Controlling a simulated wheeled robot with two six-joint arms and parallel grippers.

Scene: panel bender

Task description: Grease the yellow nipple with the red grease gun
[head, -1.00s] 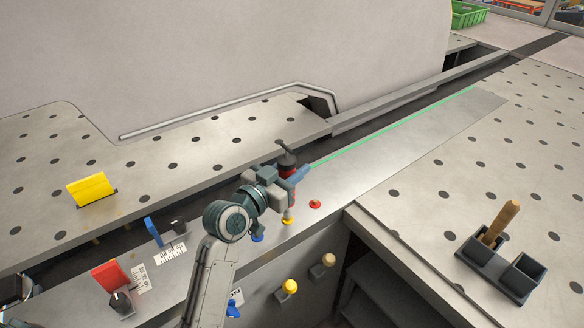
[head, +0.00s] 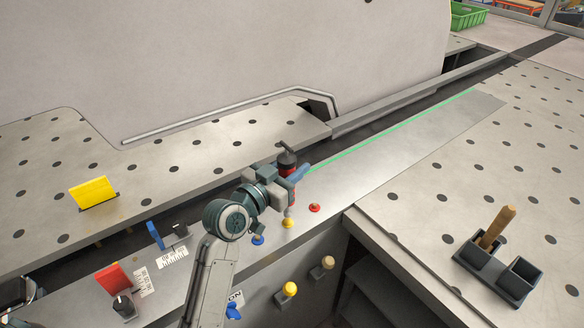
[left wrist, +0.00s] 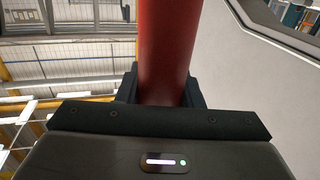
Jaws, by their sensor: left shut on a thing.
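The red grease gun (head: 286,169) is upright in my left gripper (head: 284,182), which is shut around its barrel. The red barrel (left wrist: 167,50) also fills the middle of the left wrist view between the dark fingers. My right gripper is not in view.
A yellow knob (head: 290,289) and a beige knob (head: 328,262) stick out of the front face below. A dark holder (head: 489,273) with a wooden handle (head: 497,226) stands on the right table. Yellow (head: 93,192) and red (head: 113,279) plates stand at left.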

